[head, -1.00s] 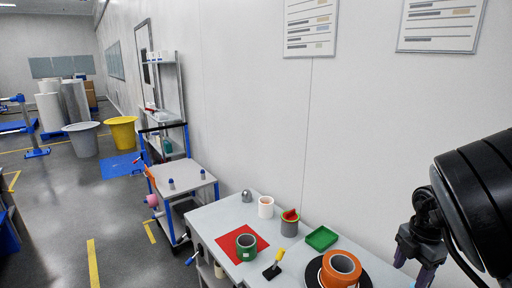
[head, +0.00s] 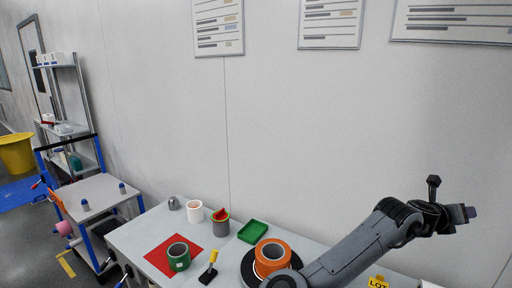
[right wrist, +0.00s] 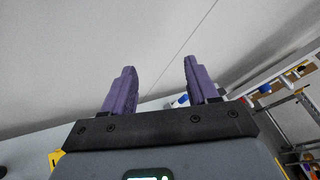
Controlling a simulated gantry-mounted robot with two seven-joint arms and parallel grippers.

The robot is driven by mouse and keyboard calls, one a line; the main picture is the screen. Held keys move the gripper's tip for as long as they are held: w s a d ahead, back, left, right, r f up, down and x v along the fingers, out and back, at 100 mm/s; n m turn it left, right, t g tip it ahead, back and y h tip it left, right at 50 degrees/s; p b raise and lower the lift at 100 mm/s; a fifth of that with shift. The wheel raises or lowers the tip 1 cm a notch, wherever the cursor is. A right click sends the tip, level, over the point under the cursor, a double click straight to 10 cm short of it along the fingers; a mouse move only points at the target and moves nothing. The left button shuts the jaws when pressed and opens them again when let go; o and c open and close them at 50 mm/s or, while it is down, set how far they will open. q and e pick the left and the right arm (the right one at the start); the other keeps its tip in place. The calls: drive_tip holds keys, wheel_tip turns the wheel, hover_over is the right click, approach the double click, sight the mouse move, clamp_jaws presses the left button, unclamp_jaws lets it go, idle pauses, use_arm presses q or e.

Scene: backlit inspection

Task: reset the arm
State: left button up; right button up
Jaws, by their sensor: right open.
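My right arm shows at the lower right of the head view, stretched out over the table edge towards the right. Its gripper (head: 472,212) is held up in front of the pale wall, above the table and clear of everything on it. In the right wrist view, the gripper's two purple fingers (right wrist: 158,66) stand well apart with nothing between them, so it is open and empty. My left gripper is not in view.
The table (head: 134,238) bears a red mat (head: 157,263), a green roll (head: 179,257), an orange roll (head: 272,253), a green tray (head: 253,232) and several cups. A trolley (head: 88,190) stands left.

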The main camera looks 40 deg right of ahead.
drive_tip(key=w+a+r+n+t+h, duration=0.5)
drive_tip(key=w+r+n+t+h, duration=0.3)
drive_tip(key=w+r+n, duration=0.6)
drive_tip(key=w+a+f+n+t+y, duration=0.55)
drive_tip(key=w+a+n, duration=0.25)
drive_tip(key=n, duration=0.2)
drive_tip(key=w+a+f+n+t+y, duration=0.4)
drive_tip(key=w+a+f+n+t, duration=0.25)
drive_tip(key=a+n, duration=0.2)
drive_tip(key=w+a+f+n+g+y, duration=0.25)
drive_tip(key=a+f+n+y, duration=0.55)
drive_tip(key=a+f+n, duration=0.65)
drive_tip(key=s+a+f+n+g+y, duration=0.55)
drive_tip(key=s+a+f+g, duration=0.25)
drive_tip(key=s+a+f, duration=1.4)
wheel_tip(320, 180, up, 36)
drive_tip(key=w+d+p, duration=0.1)
drive_tip(key=w+p, duration=0.1)
drive_tip(key=p, duration=3.5)
drive_tip(key=shift+d+n+h, duration=0.35)
drive_tip(key=shift+d+h, duration=0.05)
